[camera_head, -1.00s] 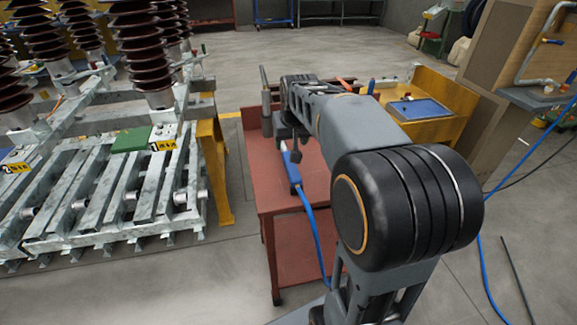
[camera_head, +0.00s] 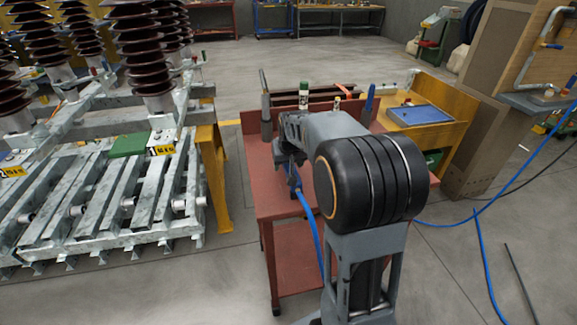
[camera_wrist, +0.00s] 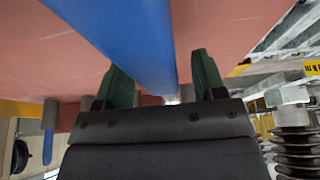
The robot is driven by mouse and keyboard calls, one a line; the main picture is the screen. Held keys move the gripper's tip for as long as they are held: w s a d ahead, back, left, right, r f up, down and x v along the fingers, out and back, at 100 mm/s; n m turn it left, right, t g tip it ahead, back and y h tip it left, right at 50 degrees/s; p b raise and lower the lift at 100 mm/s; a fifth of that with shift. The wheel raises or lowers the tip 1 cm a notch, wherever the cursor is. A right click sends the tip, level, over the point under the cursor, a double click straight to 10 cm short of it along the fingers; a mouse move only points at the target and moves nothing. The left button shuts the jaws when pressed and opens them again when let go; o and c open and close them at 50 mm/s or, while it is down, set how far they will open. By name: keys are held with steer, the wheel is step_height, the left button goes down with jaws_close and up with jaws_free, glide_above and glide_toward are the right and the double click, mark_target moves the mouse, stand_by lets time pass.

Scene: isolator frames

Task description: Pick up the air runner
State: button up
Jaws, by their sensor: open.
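The air runner is a long blue tool (camera_wrist: 130,35) with a blue hose (camera_head: 312,232), on the red table (camera_head: 262,195). In the camera_head view my arm and gripper (camera_head: 291,178) cover most of the tool, and the hose hangs over the table's front edge. In the camera_wrist view my gripper (camera_wrist: 160,68) has its two green fingers apart. The blue body runs between them, close to the left finger. I cannot tell whether a finger touches it.
A grey cylinder (camera_head: 266,120) stands at the table's left, behind my gripper. A bottle (camera_head: 303,97) and a blue upright object (camera_head: 369,103) stand toward the back. A yellow bench (camera_head: 455,115) is at right, insulator racks (camera_head: 100,185) at left.

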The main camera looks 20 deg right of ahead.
steer(key=shift+w+f, duration=0.15)
steer(key=shift+f, duration=0.15)
steer(key=shift+r, duration=0.15)
jaws_close()
